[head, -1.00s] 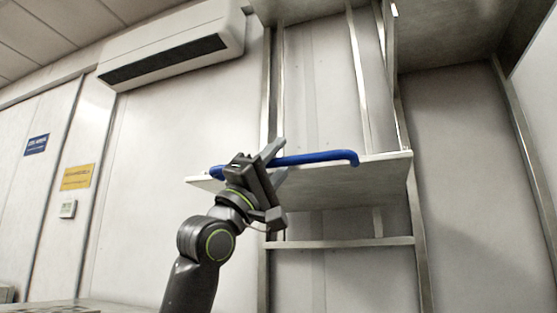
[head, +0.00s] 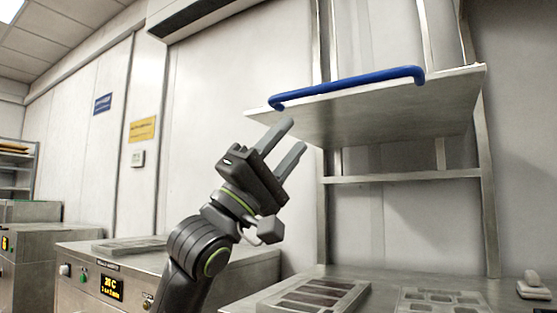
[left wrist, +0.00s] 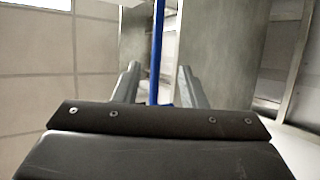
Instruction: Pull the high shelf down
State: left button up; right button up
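The high shelf (head: 400,112) is a pale metal board on an upright metal frame. A blue bar handle (head: 345,86) runs along its front edge. My left gripper (head: 291,137) is open and empty, below and in front of the handle's left part, apart from it. In the left wrist view the blue handle (left wrist: 157,50) shows as an upright line between the two open fingers (left wrist: 156,85), beyond them. The shelf's underside (left wrist: 220,45) also shows there. My right gripper is not in view.
A worktop below the shelf holds a mould tray (head: 315,296) and another tray (head: 440,300). A machine with a lit display (head: 111,287) stands at the left. An air conditioner (head: 200,12) hangs on the wall above. The space around my left gripper is free.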

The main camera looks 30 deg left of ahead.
pick_arm(q)
jog(key=shift+v, duration=1.05)
